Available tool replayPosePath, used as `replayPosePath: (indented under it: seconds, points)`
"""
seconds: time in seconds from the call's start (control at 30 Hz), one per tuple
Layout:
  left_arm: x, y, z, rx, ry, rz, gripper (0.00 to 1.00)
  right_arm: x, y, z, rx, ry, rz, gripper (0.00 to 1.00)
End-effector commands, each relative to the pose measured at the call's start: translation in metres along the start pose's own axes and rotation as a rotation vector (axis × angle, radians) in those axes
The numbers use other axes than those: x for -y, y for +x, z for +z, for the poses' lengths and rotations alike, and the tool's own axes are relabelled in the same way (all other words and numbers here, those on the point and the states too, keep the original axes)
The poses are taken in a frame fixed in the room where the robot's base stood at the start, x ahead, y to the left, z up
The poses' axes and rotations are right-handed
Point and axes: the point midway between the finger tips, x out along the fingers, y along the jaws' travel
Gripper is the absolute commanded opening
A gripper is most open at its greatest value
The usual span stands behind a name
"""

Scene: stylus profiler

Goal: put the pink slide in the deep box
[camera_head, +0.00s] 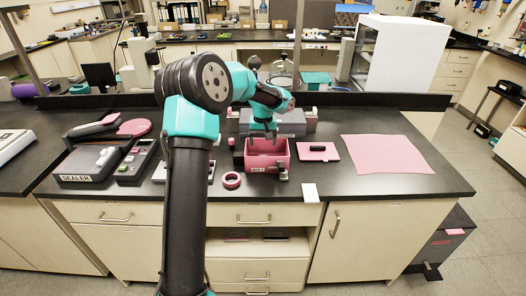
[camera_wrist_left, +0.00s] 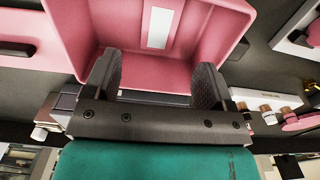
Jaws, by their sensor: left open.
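An open pink box (camera_head: 282,164) with tall walls stands on the bench; I take it for the deep box. My left gripper (camera_head: 263,135) is over it, pointing down, with its fingers apart and nothing between them. In the left wrist view the box (camera_wrist_left: 217,22) fills the upper middle, beyond the open fingers (camera_wrist_left: 155,82). A pale flat strip (camera_wrist_left: 158,24) lies against the inside of the box. I cannot tell whether it is the pink slide. No other slide is clear. My right gripper is not in view.
A pink lid with a black handle (camera_head: 318,152) and a pink mat (camera_head: 385,154) lie right of the box. A pink ring (camera_head: 232,180) sits in front. A sealer (camera_head: 88,170) stands left. A grey case (camera_head: 285,122) is behind the box.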

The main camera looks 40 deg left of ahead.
Motion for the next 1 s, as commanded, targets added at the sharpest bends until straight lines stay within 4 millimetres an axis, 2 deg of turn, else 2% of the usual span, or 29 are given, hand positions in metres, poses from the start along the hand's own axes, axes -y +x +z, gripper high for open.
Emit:
replayPosePath:
  seconds: [0.1,0.3,0.87,1.0]
  points:
    - [-0.001,-0.021,0.000,-0.001,0.000,0.001,0.77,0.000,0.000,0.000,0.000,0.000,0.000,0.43]
    - [0.000,-0.039,0.000,0.000,0.000,0.001,0.77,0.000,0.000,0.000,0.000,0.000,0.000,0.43]
    - [0.000,-0.041,0.001,0.003,0.002,0.000,0.77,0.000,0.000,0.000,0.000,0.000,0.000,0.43]
    - [0.000,-0.035,0.013,0.032,0.051,-0.005,0.77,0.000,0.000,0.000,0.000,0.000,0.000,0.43]
